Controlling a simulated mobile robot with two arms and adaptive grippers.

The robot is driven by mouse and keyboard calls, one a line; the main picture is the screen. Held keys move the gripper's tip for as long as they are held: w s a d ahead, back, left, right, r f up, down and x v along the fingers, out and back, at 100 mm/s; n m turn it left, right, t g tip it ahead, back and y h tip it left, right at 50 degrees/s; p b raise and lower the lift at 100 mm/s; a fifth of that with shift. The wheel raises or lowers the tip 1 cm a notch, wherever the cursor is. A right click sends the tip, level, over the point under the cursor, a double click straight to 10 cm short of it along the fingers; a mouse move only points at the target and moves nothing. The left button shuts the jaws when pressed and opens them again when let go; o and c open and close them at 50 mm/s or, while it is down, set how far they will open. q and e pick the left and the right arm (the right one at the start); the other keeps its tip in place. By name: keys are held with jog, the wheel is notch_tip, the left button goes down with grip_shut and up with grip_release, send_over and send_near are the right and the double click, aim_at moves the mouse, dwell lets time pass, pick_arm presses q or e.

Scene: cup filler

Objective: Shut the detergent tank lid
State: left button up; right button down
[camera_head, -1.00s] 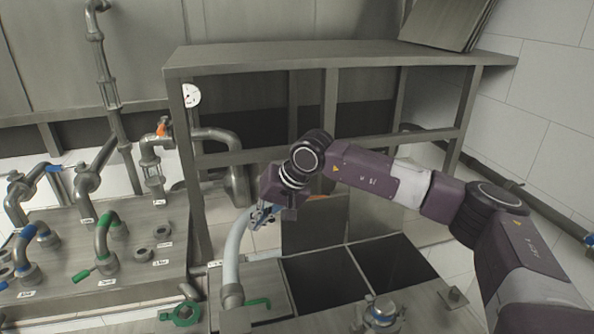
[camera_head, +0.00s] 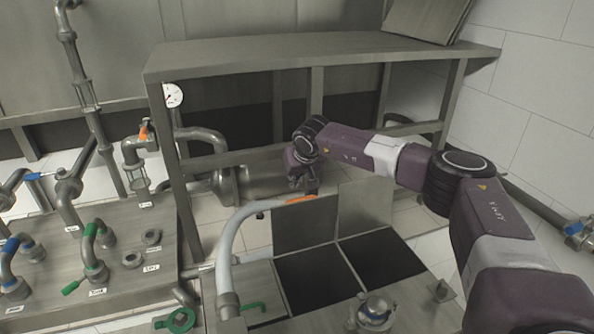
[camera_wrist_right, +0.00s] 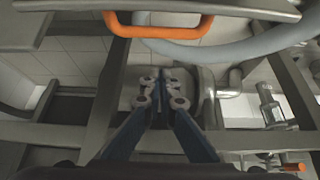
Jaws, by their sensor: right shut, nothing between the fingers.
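The tank has two dark square openings, left (camera_head: 318,282) and right (camera_head: 385,258). Two flat grey lids stand upright at their back edges, a left lid (camera_head: 304,232) and a right lid (camera_head: 365,207). An orange handle (camera_head: 299,199) shows at the left lid's top edge. It also shows at the top of the right wrist view (camera_wrist_right: 160,32). My right gripper (camera_head: 311,188) is behind the left lid, close to the handle, its fingertips mostly hidden. In the wrist view its blue fingers (camera_wrist_right: 161,84) are together and empty, apart from the handle in the picture. My left gripper is out of view.
A pale hose (camera_head: 229,240) curves up left of the lids. A metal frame table (camera_head: 315,52) stands behind, with legs and a crossbar near my right arm. A valve (camera_head: 375,310) sits in front of the openings. Pipes and green-handled valves (camera_head: 93,250) are on the left.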

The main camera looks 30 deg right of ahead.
jog(key=s, duration=0.1)
jog(key=s+p, duration=0.1)
jog(key=s+a+f+p, duration=0.1)
jog(key=shift+s, duration=0.4)
